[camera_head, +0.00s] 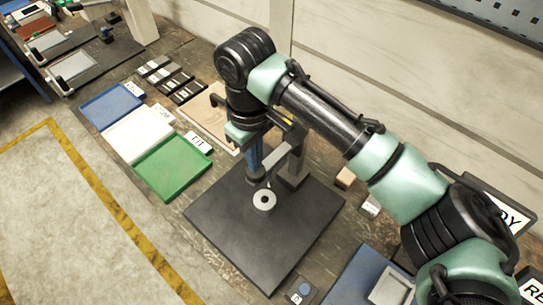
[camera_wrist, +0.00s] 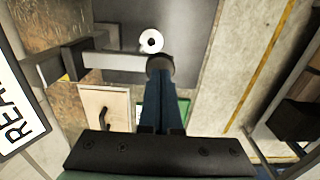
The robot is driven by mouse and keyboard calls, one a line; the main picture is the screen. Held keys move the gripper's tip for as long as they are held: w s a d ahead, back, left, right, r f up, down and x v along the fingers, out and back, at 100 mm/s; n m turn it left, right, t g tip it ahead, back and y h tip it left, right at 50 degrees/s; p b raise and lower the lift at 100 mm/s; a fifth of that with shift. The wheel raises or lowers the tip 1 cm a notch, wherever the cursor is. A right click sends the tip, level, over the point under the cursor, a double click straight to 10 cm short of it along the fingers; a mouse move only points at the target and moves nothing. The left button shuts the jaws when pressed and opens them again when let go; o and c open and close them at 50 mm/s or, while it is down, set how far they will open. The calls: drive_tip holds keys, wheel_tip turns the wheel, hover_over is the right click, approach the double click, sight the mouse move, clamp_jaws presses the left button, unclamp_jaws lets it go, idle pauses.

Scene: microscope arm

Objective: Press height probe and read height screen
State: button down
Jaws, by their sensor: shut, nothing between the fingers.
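A dark stand with a horizontal arm (camera_head: 283,154) rises from a black base plate (camera_head: 225,235). A white ring-shaped part (camera_head: 264,200) lies on the plate and also shows in the wrist view (camera_wrist: 151,41). The dark round probe head (camera_wrist: 160,65) is at the end of the stand's grey arm (camera_wrist: 115,60). My gripper (camera_head: 254,165) is shut and empty, its blue fingers pointing down at the probe head; they overlap it in both views, and I cannot tell if they touch. I cannot pick out a readable height screen.
Blue (camera_head: 110,105), white (camera_head: 137,135) and green (camera_head: 173,167) trays stand in a row at the left. A wooden board (camera_wrist: 97,98) with a black handle lies beside the plate. A sign (camera_head: 505,215) ending in "DY" stands at the right.

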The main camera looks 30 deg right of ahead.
sight(256, 176)
drive_tip(key=shift+f+b, duration=1.5)
drive_tip(key=shift+f, duration=1.6)
drive_tip(key=shift+r, duration=0.2)
wheel_tip(256, 176, up, 7)
drive_tip(key=p, duration=0.7)
wheel_tip(256, 176, up, 13)
drive_tip(key=b, duration=0.1)
